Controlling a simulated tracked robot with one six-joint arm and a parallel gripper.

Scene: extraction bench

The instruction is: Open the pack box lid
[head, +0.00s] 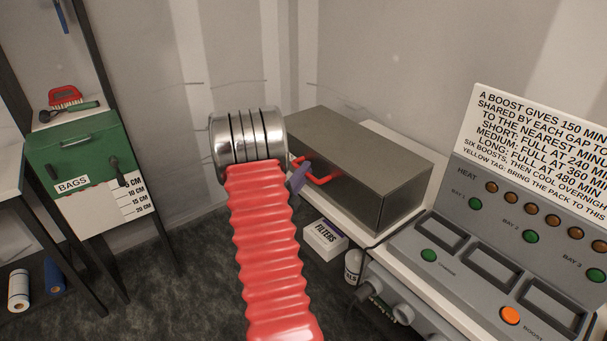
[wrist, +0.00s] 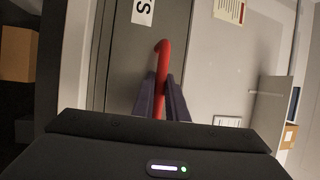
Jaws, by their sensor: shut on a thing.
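The pack box (head: 365,150) is a grey-brown metal box on the white bench at centre right of the head view, and it looks closed. Its red bar handle (head: 323,179) is on the front face. My gripper (head: 299,177) is at the handle's left part, mostly hidden behind my red ribbed arm and silver wrist. In the wrist view, the dark purple fingers of my gripper (wrist: 161,97) are shut on the red handle (wrist: 164,58), whose bent end shows beyond them. The box's grey face (wrist: 125,65) lies behind, with part of a white label.
A control console (head: 480,250) with buttons and a text sign (head: 545,140) stands right of the box. A white FILTERS carton (head: 325,240) and a white bottle (head: 353,266) are below the bench. A green BAGS box (head: 80,150) is at left. The dark floor between is open.

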